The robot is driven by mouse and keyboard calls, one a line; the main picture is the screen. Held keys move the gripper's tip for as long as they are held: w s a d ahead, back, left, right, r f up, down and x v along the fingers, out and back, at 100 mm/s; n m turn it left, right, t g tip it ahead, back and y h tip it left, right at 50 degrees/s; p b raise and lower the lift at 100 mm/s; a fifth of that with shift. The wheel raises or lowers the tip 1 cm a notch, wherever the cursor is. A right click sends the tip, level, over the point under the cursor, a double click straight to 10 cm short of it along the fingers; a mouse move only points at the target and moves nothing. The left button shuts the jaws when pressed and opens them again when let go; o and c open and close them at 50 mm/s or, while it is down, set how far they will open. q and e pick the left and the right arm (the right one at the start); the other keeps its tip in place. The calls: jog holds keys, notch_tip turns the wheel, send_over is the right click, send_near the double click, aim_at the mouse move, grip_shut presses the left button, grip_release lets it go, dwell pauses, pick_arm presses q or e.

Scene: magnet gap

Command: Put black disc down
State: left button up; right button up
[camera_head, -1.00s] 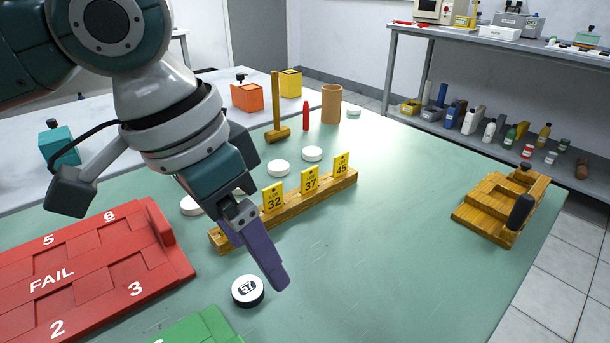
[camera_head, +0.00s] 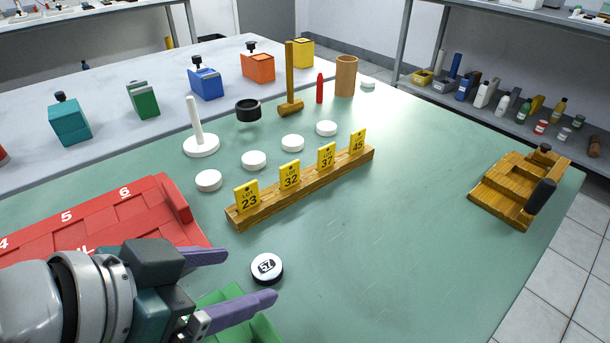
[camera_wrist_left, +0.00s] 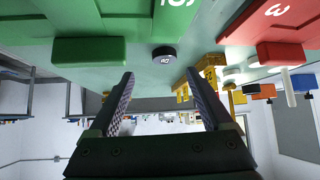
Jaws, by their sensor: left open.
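The black disc (camera_head: 267,268) lies flat on the green table, with a white top marked 57. It stands between the lot-tag rail and the green tray, and also shows in the left wrist view (camera_wrist_left: 164,55). My left gripper (camera_head: 250,275) is open and empty, its two purple fingers spread apart. The disc lies just beyond the fingertips, roughly in line with the space between them, and no finger seems to grip it. My right gripper is not in view.
A wooden rail (camera_head: 300,190) holds yellow lot tags. Several white discs (camera_head: 254,160) lie behind it. The red FAIL tray (camera_head: 180,225) is left, the green tray (camera_head: 262,328) in front. A black ring (camera_head: 248,108) shows near a white post (camera_head: 197,130). The table's right side is mostly clear.

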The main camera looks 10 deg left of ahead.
aim_at(265, 267)
pick_arm(q)
jog(key=x, duration=0.1)
jog(key=b+x, duration=0.1)
jog(key=x, duration=0.1)
jog(key=b+x, duration=0.1)
jog(key=x, duration=0.1)
jog(key=shift+w+a+f, duration=0.15)
jog(key=shift+w+a, duration=0.05)
jog(key=shift+a, duration=0.1)
jog(key=shift+c, duration=0.3)
grip_shut()
